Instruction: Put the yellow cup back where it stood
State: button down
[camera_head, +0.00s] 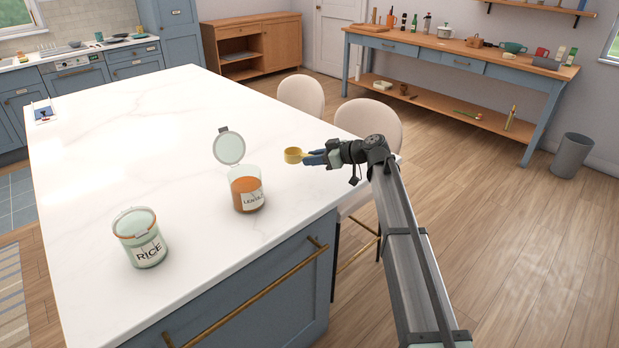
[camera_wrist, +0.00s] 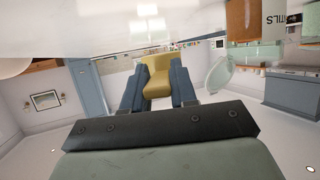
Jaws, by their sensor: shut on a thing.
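The yellow cup (camera_head: 292,155) is held in my gripper (camera_head: 308,157), off the white counter, to the right of and beyond the lentils jar in the head view. In the wrist view the cup (camera_wrist: 157,80) sits between the two blue fingers of my gripper (camera_wrist: 156,74), which are shut on it. The lentils jar (camera_head: 241,184) stands on the counter with its round lid swung open and orange contents inside. Part of this jar (camera_wrist: 243,20) shows upside down in the wrist view. I cannot tell from the frames whether the cup holds anything.
A rice jar (camera_head: 146,252) stands near the counter's front left. Two pale chairs (camera_head: 301,95) stand along the counter's far right edge. The white counter (camera_head: 130,130) is largely clear. A wooden side table (camera_head: 455,50) with bottles and bowls stands against the back wall.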

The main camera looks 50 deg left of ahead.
aim_at(314, 184)
jog(key=shift+f, duration=3.55)
jog(key=shift+f, duration=0.1)
jog(key=c, duration=0.9)
grip_release()
jog(key=v, duration=1.2)
jog(key=shift+r, duration=0.25)
